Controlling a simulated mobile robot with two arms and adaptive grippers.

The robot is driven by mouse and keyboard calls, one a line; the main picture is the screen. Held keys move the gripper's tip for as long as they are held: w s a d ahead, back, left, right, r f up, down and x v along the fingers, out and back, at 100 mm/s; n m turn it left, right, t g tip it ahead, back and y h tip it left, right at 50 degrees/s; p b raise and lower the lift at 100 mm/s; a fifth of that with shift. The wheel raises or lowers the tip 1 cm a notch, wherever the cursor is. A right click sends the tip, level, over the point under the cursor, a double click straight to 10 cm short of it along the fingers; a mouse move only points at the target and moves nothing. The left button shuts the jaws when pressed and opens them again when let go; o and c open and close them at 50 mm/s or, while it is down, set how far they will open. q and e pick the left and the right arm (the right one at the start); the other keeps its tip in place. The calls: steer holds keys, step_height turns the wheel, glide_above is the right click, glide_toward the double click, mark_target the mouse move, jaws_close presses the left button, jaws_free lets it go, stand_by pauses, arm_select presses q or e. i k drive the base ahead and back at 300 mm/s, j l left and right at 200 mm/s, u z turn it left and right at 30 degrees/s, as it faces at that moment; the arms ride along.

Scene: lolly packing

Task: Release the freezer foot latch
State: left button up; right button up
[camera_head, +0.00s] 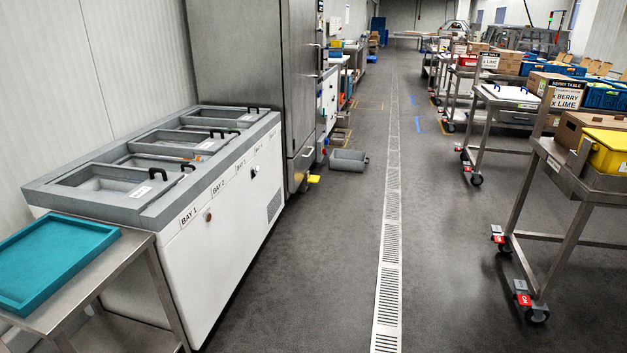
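A tall stainless steel cabinet (238,55), likely the freezer, stands against the left wall beyond the white chest unit. Its door (302,75) faces the aisle and looks closed. A small yellow piece like a foot pedal (313,179) sticks out low at the cabinet's base, just above the floor. Whether it is pressed or raised is too small to tell. Neither of my grippers is in view.
A white chest unit (225,215) with bay labels lines the left. A steel table with a teal tray (55,262) stands front left. A grey bin (348,160) lies on the floor past the pedal. Wheeled tables (586,195) stand right. The middle aisle is clear.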

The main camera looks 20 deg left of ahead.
mark_target(312, 178)
steer(key=u, duration=0.45)
steer(key=i, duration=7.1)
steer(key=l+u, duration=0.1)
steer(key=u, duration=0.3)
